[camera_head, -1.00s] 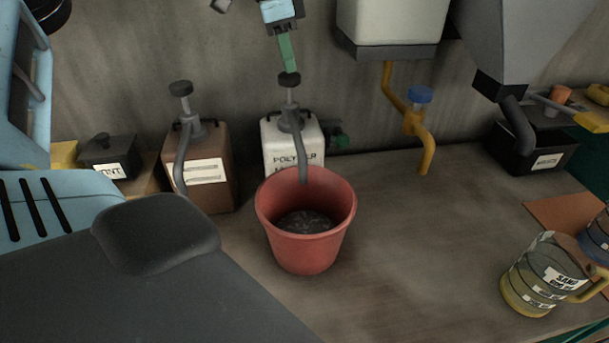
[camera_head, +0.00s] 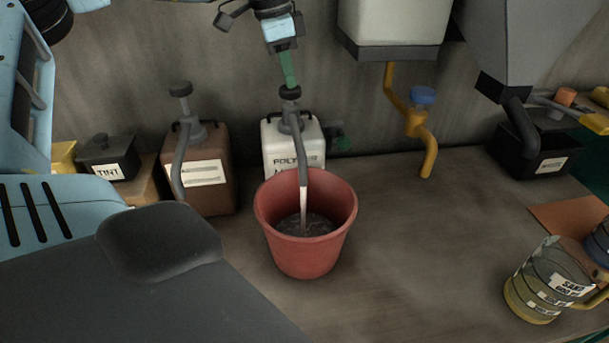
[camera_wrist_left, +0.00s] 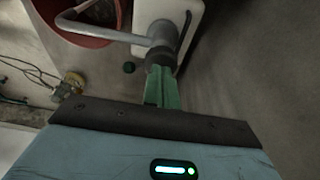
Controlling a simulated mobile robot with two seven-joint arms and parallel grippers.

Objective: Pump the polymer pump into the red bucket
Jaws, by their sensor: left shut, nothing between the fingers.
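The white polymer container (camera_head: 285,133) stands against the back wall with a dark pump head (camera_head: 290,92) on top. My left gripper (camera_head: 289,82) is shut and empty, its green fingertips touching the top of the pump head, which is pressed down. In the left wrist view the green fingers (camera_wrist_left: 162,88) point at the pump head (camera_wrist_left: 159,58). The grey spout reaches over the red bucket (camera_head: 303,255), and a pale stream (camera_head: 304,208) falls from it into the dark contents. The red bucket's edge also shows in the left wrist view (camera_wrist_left: 85,38). My right gripper is not in view.
A brown pump container (camera_head: 212,172) stands left of the polymer container. A yellow tap with a blue knob (camera_head: 421,97) is to the right. A sand jug (camera_head: 537,285) sits at the front right. The bench between bucket and jug is clear.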

